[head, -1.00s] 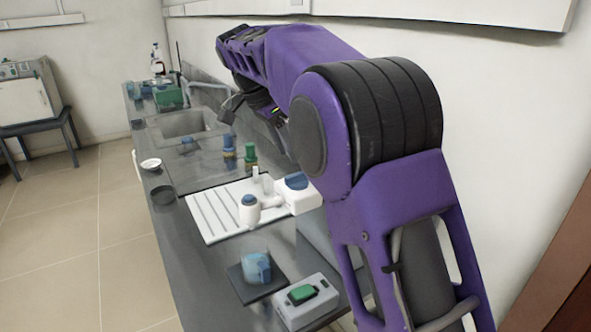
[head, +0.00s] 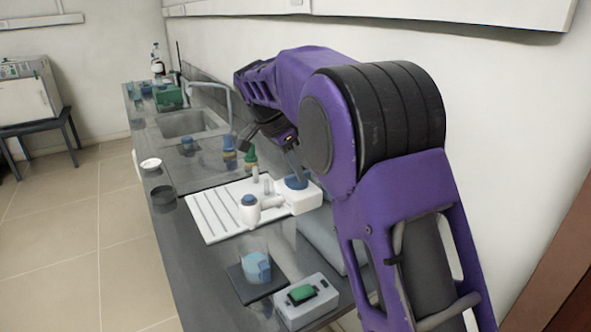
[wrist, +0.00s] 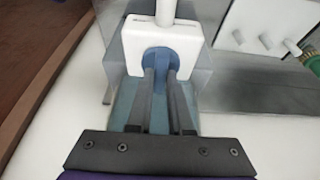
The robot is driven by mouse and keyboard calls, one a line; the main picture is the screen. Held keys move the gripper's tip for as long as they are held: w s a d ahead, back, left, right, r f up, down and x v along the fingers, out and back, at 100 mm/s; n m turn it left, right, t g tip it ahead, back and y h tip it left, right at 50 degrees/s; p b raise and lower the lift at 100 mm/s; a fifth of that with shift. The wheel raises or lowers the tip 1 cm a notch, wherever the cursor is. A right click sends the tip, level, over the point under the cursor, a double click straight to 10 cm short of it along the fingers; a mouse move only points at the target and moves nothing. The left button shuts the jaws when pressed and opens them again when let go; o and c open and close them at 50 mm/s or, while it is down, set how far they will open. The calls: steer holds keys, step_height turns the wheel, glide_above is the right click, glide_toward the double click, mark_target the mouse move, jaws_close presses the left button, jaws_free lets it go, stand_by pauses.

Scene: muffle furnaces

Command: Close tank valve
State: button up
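A white fitting with a round blue knob (head: 297,182) stands at the right edge of the white grooved board on the bench. In the wrist view the blue knob (wrist: 155,60) sits on the face of a white block (wrist: 133,45). I take this knob to be the valve, but no label shows. My gripper (wrist: 158,75) has its two dark fingers apart, tips at the knob, one on each side of its middle. The fingers hide part of it, and I cannot tell if they press on it. In the head view my arm hides most of the gripper.
A second, smaller blue-capped white piece (head: 249,209) stands to the left on the grooved board (head: 212,218). A beaker with blue liquid (head: 256,266) and a grey box with a green switch (head: 303,293) are nearer. Bottles and a sink (head: 188,124) lie farther back.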

jaws_close()
steer(key=shift+n, duration=0.3)
steer(key=n+t+y+b, duration=0.1)
steer(key=n, duration=0.1)
steer(key=shift+s+d+f+n+b, duration=0.1)
steer(key=shift+n+b, duration=0.2)
steer(key=shift+n, duration=0.1)
steer(key=n+y, duration=0.1)
steer(key=n, duration=0.4)
steer(key=shift+d+t+y, duration=0.1)
steer(key=shift+t+y, duration=0.3)
steer(key=n+y, duration=0.1)
steer(key=n, duration=0.1)
steer(key=n+y+p, duration=0.1)
steer(key=n, duration=0.2)
steer(key=shift+d+n, duration=0.2)
steer(key=shift+n, duration=0.1)
steer(key=shift+n+g+y+p, duration=0.35)
steer(key=shift+n+y, duration=0.35)
steer(key=shift+n, duration=1.2)
